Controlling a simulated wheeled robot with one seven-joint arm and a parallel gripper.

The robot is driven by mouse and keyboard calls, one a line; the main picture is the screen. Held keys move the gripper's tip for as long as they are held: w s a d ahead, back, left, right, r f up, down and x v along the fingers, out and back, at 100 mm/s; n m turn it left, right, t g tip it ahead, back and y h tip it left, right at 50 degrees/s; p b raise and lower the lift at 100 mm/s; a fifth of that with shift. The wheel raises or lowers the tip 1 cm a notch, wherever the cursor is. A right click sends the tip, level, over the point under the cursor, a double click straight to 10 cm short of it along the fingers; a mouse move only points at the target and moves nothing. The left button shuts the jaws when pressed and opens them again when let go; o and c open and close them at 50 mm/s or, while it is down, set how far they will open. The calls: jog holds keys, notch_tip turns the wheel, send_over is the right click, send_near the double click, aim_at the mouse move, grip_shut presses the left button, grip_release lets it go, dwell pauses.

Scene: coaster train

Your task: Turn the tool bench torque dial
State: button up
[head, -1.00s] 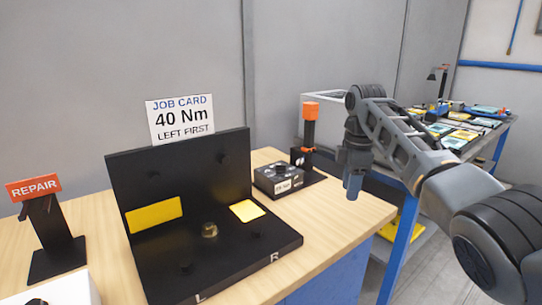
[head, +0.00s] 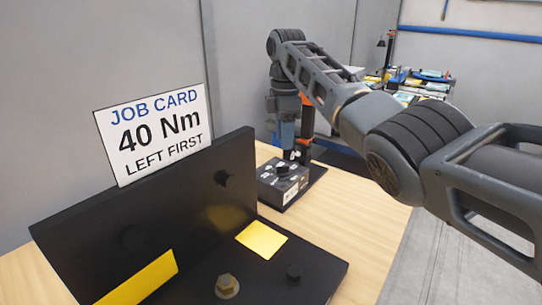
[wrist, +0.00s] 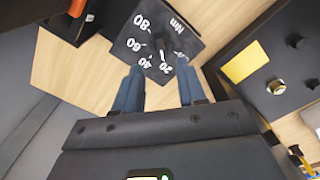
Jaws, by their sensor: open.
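The torque dial box (head: 290,190) is small and black and stands on the wooden bench behind the black fixture. In the wrist view its face (wrist: 118,45) reads 20, 40, 60, 80 and Nm around a dark knob (wrist: 172,36); the knob's exact setting is hard to tell. My gripper (wrist: 159,66) is open and empty, its two blue-grey fingers apart and pointing toward the dial. In the head view my gripper (head: 284,142) hangs just above the box. A job card (head: 155,130) reads 40 Nm, left first.
The black fixture (head: 190,205) with yellow patches and a brass bolt (head: 227,286) stands left of the box. An orange and black tool (head: 306,112) stands upright close behind my gripper. Bare bench top (head: 365,220) lies to the right.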

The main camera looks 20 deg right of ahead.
aim_at(284, 165)
notch_tip(284, 165, down, 8)
jog(key=shift+r+p, duration=0.2)
jog(key=shift+p, duration=0.15)
grip_shut()
dwell(0.4)
